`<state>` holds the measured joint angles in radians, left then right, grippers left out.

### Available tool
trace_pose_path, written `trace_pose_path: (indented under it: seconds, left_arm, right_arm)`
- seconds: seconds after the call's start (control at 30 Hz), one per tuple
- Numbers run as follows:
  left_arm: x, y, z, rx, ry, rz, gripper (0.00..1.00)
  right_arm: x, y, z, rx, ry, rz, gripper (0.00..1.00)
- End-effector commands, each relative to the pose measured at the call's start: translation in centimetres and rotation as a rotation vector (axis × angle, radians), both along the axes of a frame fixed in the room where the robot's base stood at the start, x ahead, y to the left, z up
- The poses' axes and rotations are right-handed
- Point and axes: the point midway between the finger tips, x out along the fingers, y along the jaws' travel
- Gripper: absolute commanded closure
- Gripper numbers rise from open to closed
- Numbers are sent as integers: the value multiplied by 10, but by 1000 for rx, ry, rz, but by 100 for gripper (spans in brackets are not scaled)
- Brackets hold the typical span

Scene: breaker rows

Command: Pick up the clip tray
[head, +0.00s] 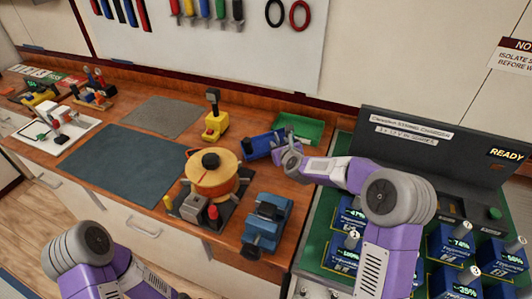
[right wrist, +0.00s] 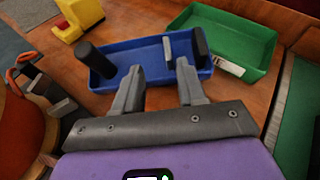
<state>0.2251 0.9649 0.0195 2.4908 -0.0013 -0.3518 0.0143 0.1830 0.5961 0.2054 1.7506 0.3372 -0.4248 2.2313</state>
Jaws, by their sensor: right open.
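A blue tray (head: 257,147) lies on the wooden bench, and it also shows in the right wrist view (right wrist: 140,55). It holds a black cylinder, a grey piece and a dark upright piece. An empty green tray (head: 302,128) with a white label stands behind it, also in the right wrist view (right wrist: 228,38). I cannot read which is the clip tray. My right gripper (head: 288,155) is open and empty at the blue tray's near side; its fingertips (right wrist: 160,75) overlap the tray's near edge. I cannot tell whether they touch.
An orange reel (head: 210,178) and a blue vise-like tool (head: 266,222) stand near the bench's front. A yellow tool (head: 215,118) stands left of the blue tray. Dark mats (head: 120,165) lie clear at left.

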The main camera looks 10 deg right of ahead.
Motion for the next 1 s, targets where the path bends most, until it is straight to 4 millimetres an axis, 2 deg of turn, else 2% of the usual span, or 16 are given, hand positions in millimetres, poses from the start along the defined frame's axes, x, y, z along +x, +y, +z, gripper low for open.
trace_pose_path:
  seconds: [0.37, 0.7, 1.0]
  left_arm:
    - [0, 0, -1, 0, -1, -1, 21]
    - [0, 0, -2, 0, -1, -1, 21]
    - [0, 0, -2, 0, -1, 0, 21]
  right_arm:
    - [26, 1, -11, -1, -1, 1, 60]
    - [64, 1, -26, 0, 0, 0, 60]
    - [71, 1, -28, 0, 0, 0, 60]
